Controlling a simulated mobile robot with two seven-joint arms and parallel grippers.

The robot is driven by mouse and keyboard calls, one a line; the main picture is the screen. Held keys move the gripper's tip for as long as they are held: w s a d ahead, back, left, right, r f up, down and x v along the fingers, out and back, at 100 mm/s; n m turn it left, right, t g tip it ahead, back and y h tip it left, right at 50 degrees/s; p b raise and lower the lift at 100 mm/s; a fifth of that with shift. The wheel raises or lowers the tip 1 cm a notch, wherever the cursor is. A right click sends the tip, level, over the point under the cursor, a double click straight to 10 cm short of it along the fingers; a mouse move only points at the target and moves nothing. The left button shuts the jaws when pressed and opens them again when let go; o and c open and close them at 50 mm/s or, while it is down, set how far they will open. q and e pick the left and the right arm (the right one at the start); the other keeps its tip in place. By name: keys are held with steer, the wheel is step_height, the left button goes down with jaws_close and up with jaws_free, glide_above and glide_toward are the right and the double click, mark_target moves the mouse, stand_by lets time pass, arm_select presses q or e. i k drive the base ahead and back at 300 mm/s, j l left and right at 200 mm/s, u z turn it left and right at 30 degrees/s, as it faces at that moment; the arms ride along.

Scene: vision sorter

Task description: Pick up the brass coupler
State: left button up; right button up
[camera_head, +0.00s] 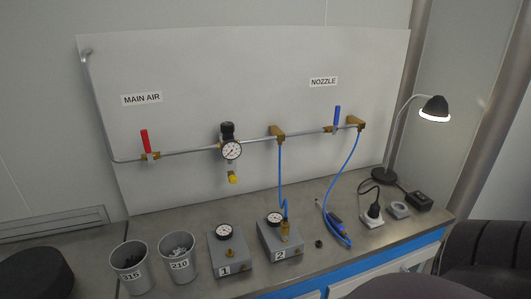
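A brass coupler (285,231) stands upright on top of the grey box labelled 2 (282,252), beside that box's round gauge (274,218). Neither of my grippers is in view.
Two grey cups, labelled 315 (135,277) and 210 (180,265), stand left of the boxes. A small dark round part (318,244) lies right of box 2. A blue air tool (337,222), its hose and a lamp (434,108) are further right.

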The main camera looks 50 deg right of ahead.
mark_target(284, 228)
steer(key=z, duration=1.65)
